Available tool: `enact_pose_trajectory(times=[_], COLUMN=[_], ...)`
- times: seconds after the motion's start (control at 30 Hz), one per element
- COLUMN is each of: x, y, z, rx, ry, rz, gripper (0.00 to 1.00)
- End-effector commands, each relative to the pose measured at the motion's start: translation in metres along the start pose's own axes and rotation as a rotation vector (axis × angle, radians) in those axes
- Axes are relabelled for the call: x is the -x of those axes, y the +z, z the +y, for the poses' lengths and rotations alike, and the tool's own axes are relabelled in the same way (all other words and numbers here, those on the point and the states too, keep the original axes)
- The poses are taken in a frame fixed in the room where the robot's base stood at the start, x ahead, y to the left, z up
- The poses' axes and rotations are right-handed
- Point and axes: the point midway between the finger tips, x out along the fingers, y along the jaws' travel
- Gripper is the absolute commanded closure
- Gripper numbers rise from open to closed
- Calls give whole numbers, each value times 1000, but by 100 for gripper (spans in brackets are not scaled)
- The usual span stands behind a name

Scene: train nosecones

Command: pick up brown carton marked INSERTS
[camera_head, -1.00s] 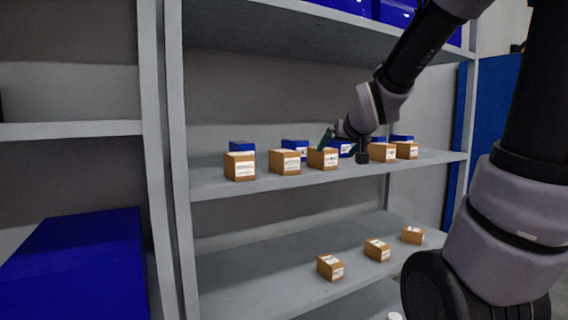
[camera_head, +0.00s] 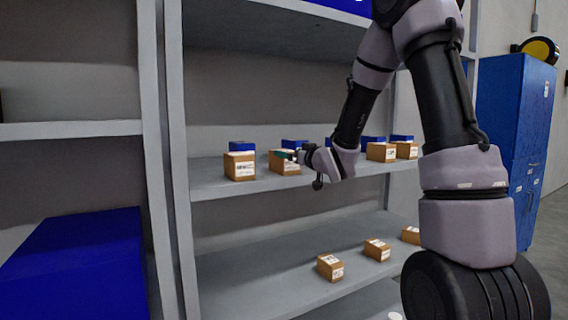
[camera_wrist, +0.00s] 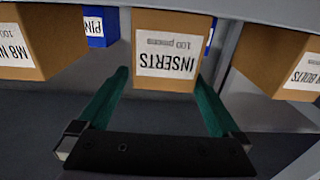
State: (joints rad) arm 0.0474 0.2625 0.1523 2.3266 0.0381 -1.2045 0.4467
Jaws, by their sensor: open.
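The brown carton marked INSERTS (camera_wrist: 168,48) fills the upper middle of the wrist view, its white label upside down there. The two green fingers of my gripper (camera_wrist: 161,82) are open, one toward each side of the carton. The overlap makes it hard to tell how far they reach along it, and I see no clear contact. In the head view my gripper (camera_head: 289,155) is at the front of what appears to be the same carton (camera_head: 278,164), second from the left on the middle shelf, and partly covers it.
Brown cartons stand on both sides in the wrist view, one marked M8 N (camera_wrist: 38,45) and one ending in BOLTS (camera_wrist: 285,60). Blue boxes (camera_head: 242,146) stand behind the row on the shelf (camera_head: 215,188). More cartons (camera_head: 330,267) lie on the shelf below. A shelf upright (camera_head: 160,120) is at left.

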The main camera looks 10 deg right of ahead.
Motion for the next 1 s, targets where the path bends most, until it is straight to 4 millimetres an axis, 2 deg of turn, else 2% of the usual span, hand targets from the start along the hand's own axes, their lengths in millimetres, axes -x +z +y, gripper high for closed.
enact_pose_trajectory(times=[0.17,0.4,0.5,0.77,0.87,1.0], x=[-13,-48,-57,-60,-59,-59], y=[1,4,4,3,3,3], z=[-1,-4,-4,-4,-4,-4], rx=[0,0,1,1,1,1], ry=[0,0,0,1,1,1], rz=[-1,-1,0,0,0,0], gripper=[0,0,0,0,34,88])
